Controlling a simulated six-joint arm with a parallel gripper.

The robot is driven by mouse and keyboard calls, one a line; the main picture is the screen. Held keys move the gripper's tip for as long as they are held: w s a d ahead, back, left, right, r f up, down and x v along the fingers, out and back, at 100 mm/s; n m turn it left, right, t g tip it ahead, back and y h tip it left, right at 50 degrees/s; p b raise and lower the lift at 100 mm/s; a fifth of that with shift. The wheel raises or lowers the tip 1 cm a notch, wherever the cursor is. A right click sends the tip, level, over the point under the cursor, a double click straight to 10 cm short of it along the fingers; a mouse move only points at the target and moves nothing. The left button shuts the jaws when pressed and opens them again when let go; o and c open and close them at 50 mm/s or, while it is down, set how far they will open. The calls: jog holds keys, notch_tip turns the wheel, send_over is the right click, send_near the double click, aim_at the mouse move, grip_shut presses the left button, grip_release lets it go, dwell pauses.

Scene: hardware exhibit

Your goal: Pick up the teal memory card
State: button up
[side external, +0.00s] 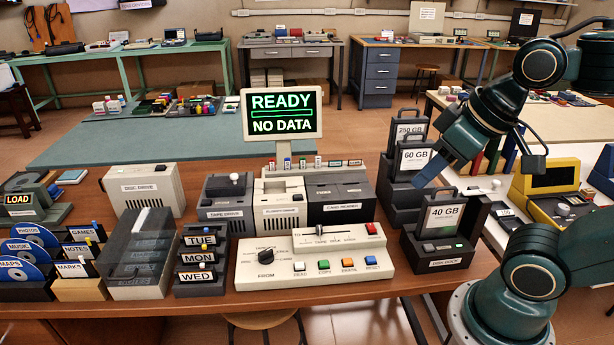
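I cannot pick out the teal memory card with certainty. A row of small labelled pieces (345,163) stands along the back of the grey card reader (338,205), too small to read or tell their colours surely. My gripper (425,178) hangs at the right, in front of the upright 60 GB drive and above the 40 GB disk dock. It points down and to the left, well apart from the card reader. Its fingers are seen edge-on, so their opening is unclear, and I see nothing held.
The flash drive (281,206) and tape drive (227,205) stand left of the card reader. A cream control panel (315,258) lies in front. The 60 GB drive (415,160) and the 40 GB drive (439,222) stand near my gripper. A screen (281,114) reads READY, NO DATA.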

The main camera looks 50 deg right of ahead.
jog(key=w+d+r+m+g, duration=0.1)
jog(key=w+r+m, duration=0.15)
jog(key=w, duration=0.25)
jog(key=w+d+r+m, duration=0.2)
jog(key=w+m, duration=0.2)
jog(key=m+g, duration=0.5)
jog(key=m, duration=1.5)
send_over(335, 166)
notch_tip(335, 166, down, 12)
jog(key=shift+w+f, duration=0.15)
jog(key=shift+f, duration=1.9)
jog(key=shift+w+f, duration=0.15)
jog(key=shift+f, duration=1.9)
jog(key=shift+f, duration=0.1)
jog(key=shift+s+f, duration=0.1)
jog(key=shift+f, duration=2.4)
